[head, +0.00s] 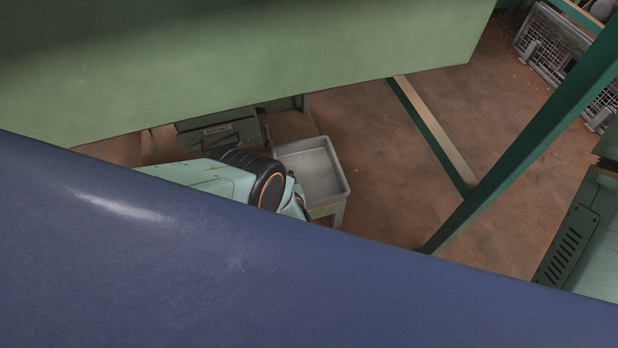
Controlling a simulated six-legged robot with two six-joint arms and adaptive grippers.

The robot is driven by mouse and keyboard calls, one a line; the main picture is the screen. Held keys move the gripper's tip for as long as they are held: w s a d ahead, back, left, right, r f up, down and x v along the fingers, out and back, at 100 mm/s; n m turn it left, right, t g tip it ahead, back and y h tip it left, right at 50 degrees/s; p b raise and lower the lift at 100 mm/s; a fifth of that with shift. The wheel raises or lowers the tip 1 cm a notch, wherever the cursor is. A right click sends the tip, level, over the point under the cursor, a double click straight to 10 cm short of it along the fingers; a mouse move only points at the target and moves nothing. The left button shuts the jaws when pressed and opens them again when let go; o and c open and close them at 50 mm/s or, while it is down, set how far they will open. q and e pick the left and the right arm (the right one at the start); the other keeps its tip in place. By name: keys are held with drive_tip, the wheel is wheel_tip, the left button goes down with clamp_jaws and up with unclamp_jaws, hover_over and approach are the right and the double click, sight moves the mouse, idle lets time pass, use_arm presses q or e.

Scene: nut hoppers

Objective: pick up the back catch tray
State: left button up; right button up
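A large blue surface (250,270) fills the foreground, and a green panel (240,60) hangs across the top. A dark green post (530,140) slants down at right. A wire mesh crate (550,48) stands far right. Brown floor (375,160) is clear right of the tray.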

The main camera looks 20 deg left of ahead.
use_arm(q)
drive_tip(key=shift+w, duration=0.1)
clamp_jaws()
drive_tip(key=shift+r, duration=0.1)
idle(0.6)
